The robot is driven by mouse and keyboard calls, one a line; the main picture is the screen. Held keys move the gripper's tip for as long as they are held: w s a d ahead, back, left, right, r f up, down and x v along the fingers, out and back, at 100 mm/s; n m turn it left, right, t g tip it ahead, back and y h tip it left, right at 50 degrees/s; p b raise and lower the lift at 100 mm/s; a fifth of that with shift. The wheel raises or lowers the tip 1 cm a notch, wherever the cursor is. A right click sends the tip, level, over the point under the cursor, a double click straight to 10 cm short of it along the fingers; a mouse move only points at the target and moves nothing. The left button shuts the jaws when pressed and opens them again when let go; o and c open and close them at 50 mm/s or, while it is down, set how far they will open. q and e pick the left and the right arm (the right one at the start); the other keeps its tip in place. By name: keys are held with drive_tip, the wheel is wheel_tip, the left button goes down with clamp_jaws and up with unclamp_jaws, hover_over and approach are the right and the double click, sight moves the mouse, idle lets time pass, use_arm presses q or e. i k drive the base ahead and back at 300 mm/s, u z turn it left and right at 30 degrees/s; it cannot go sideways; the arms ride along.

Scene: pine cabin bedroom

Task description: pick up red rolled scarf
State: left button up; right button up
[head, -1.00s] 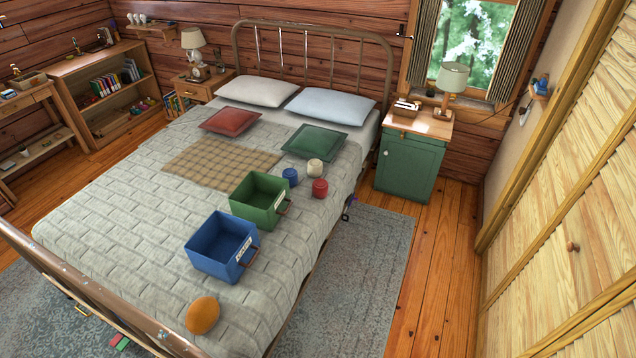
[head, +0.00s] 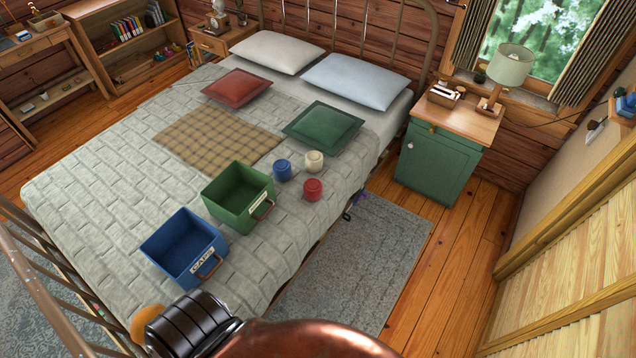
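The red rolled scarf (head: 313,189) is a short, upright red roll on the right side of the bed. It is just in front of a cream roll (head: 314,161) and to the right of a blue roll (head: 283,169). Nothing covers it. A copper and black part of my own arm crosses the bottom of the head view. Neither of my gripper's fingers shows, so I see no gripper near the scarf.
A green bin (head: 223,219) and a blue bin (head: 170,270) stand on the bed left of the scarf. A green pillow (head: 323,127) lies behind the rolls. An orange object (head: 146,320) is partly hidden by my arm. Grey rug (head: 377,240) lies beside the bed.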

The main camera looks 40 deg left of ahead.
sight(312, 188)
drive_tip(key=u, duration=0.25)
drive_tip(key=i, duration=1.25)
drive_tip(key=u, duration=2.75)
